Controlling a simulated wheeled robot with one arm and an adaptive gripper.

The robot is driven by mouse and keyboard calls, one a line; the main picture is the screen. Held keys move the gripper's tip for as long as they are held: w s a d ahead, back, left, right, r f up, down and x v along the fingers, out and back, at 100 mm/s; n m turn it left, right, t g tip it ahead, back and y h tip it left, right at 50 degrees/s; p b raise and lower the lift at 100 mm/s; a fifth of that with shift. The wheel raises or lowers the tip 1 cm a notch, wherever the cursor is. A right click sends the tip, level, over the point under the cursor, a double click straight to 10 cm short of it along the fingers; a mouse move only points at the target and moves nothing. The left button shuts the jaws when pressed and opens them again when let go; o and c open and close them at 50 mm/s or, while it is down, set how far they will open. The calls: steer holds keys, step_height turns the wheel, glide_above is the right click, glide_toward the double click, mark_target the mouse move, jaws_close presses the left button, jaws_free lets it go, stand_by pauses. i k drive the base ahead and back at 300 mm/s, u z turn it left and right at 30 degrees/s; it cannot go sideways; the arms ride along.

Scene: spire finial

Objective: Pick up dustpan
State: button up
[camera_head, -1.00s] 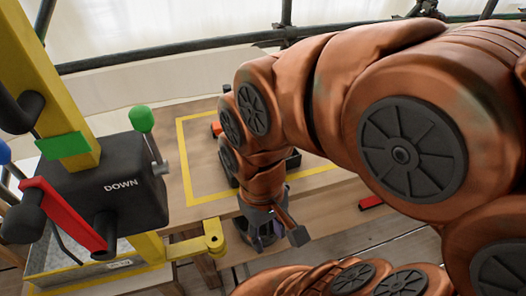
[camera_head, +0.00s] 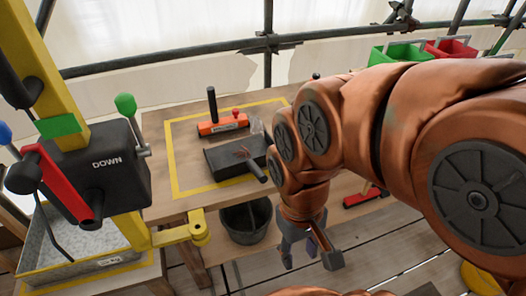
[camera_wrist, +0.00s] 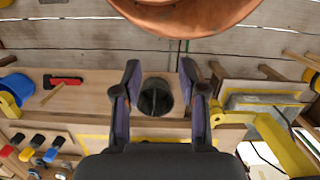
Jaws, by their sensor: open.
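The dustpan (camera_head: 225,162) looks like a dark grey pan with a short black handle pointing toward the lower right. It lies on the wooden table inside a yellow outline, with some reddish debris on it. My gripper (camera_head: 310,256) is open and empty, pointing down in front of the table, to the lower right of the dustpan and apart from it. In the wrist view my gripper's fingers (camera_wrist: 160,68) are spread, with a bucket below and between them. I cannot make out the dustpan in the wrist view.
A black bucket (camera_head: 246,222) stands below the table's front edge; it also shows in the wrist view (camera_wrist: 156,97). An orange tool with a black handle (camera_head: 222,123) lies behind the dustpan. A black lever box (camera_head: 88,170) and a yellow bracket (camera_head: 180,232) stand at left.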

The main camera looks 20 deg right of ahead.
mark_target(226, 162)
steer(key=z, duration=0.15)
steer(key=i, duration=0.5)
